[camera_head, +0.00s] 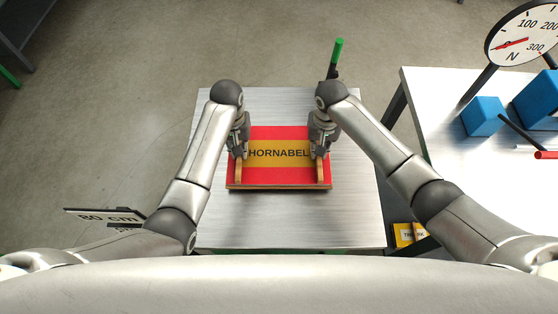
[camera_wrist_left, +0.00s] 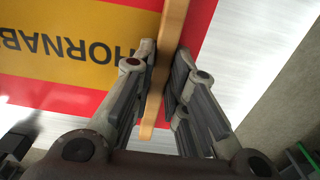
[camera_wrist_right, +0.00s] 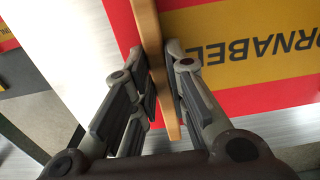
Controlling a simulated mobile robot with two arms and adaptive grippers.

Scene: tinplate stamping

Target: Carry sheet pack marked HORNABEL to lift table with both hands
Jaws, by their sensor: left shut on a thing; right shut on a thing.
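The sheet pack marked HORNABEL (camera_head: 279,140) is red with a yellow band and has a wooden handle bar along each side. It is over the bare metal top of a table (camera_head: 290,225), which looks like the lift table; I cannot tell whether it rests on it or hangs just above. My left gripper (camera_head: 238,150) is shut on the left wooden handle (camera_wrist_left: 168,50). My right gripper (camera_head: 319,150) is shut on the right wooden handle (camera_wrist_right: 152,40). The lettering also shows in both wrist views.
A green-topped lever (camera_head: 337,55) stands at the table's far edge. At right, a white table (camera_head: 440,120) carries blue blocks (camera_head: 483,116) and a dial gauge (camera_head: 522,35). A yellow box (camera_head: 408,234) sits low at right.

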